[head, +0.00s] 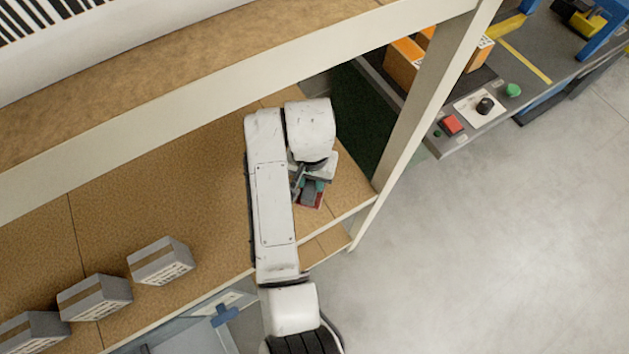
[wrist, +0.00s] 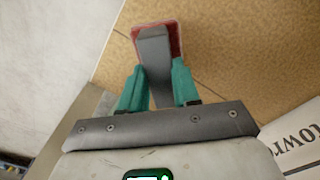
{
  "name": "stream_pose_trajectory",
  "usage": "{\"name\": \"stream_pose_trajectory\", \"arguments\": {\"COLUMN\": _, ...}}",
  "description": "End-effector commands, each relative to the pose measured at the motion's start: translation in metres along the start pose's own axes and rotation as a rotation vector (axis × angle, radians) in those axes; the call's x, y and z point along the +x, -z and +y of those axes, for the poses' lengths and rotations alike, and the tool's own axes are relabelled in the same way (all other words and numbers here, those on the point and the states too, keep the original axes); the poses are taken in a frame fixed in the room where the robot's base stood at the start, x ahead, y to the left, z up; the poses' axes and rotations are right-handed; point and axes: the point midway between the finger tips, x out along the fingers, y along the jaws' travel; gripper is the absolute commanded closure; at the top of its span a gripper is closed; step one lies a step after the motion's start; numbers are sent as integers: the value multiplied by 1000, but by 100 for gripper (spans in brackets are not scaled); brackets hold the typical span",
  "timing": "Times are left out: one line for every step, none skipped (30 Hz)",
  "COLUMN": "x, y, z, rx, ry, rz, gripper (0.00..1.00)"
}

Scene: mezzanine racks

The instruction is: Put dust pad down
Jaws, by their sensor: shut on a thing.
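The dust pad, a red-edged pad with a broad grey grip (wrist: 154,50), is in the upper middle of the wrist view. My gripper (wrist: 158,82) has teal fingers on both sides of that grip and is shut on it. In the head view the pad (head: 311,198) shows small below my gripper (head: 309,184), over the right end of the brown shelf board (head: 160,215). My wrist partly hides it there. I cannot tell whether the pad touches the board or is just above it.
Several grey cartons (head: 161,261) stand in a row at the lower left of the shelf. A pale upright post (head: 425,105) borders the shelf's right end, and an upper shelf beam (head: 215,88) runs above. Beyond the post is a dark workbench (head: 472,138) with buttons.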

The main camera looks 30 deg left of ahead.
Motion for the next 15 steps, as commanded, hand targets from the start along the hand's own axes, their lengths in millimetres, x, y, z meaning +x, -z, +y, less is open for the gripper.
{"name": "stream_pose_trajectory", "arguments": {"x": 4, "y": 4, "z": 1, "rx": 2, "ry": 0, "rz": -2, "gripper": 93}}
{"name": "stream_pose_trajectory", "arguments": {"x": 6, "y": 6, "z": 1, "rx": 1, "ry": 1, "rz": 0, "gripper": 93}}
{"name": "stream_pose_trajectory", "arguments": {"x": 8, "y": 7, "z": 2, "rx": 0, "ry": 0, "rz": -1, "gripper": 93}}
{"name": "stream_pose_trajectory", "arguments": {"x": 10, "y": 8, "z": 2, "rx": 0, "ry": 0, "rz": -1, "gripper": 93}}
{"name": "stream_pose_trajectory", "arguments": {"x": 10, "y": 9, "z": 2, "rx": 0, "ry": 0, "rz": 0, "gripper": 93}}
{"name": "stream_pose_trajectory", "arguments": {"x": 12, "y": 10, "z": 2, "rx": 0, "ry": 1, "rz": 0, "gripper": 93}}
{"name": "stream_pose_trajectory", "arguments": {"x": 14, "y": 11, "z": 3, "rx": 0, "ry": 1, "rz": 0, "gripper": 93}}
{"name": "stream_pose_trajectory", "arguments": {"x": 16, "y": 13, "z": 4, "rx": 1, "ry": 1, "rz": -1, "gripper": 93}}
{"name": "stream_pose_trajectory", "arguments": {"x": 20, "y": 13, "z": 4, "rx": 0, "ry": 0, "rz": -3, "gripper": 93}}
{"name": "stream_pose_trajectory", "arguments": {"x": 25, "y": 12, "z": 4, "rx": 0, "ry": 0, "rz": -4, "gripper": 93}}
{"name": "stream_pose_trajectory", "arguments": {"x": 29, "y": 12, "z": 4, "rx": -1, "ry": 0, "rz": -4, "gripper": 93}}
{"name": "stream_pose_trajectory", "arguments": {"x": 34, "y": 12, "z": 3, "rx": -1, "ry": 0, "rz": -3, "gripper": 93}}
{"name": "stream_pose_trajectory", "arguments": {"x": 38, "y": 12, "z": 3, "rx": -1, "ry": 0, "rz": -2, "gripper": 93}}
{"name": "stream_pose_trajectory", "arguments": {"x": 40, "y": 12, "z": 3, "rx": 0, "ry": 0, "rz": -2, "gripper": 93}}
{"name": "stream_pose_trajectory", "arguments": {"x": 43, "y": 12, "z": 4, "rx": 0, "ry": 0, "rz": -1, "gripper": 93}}
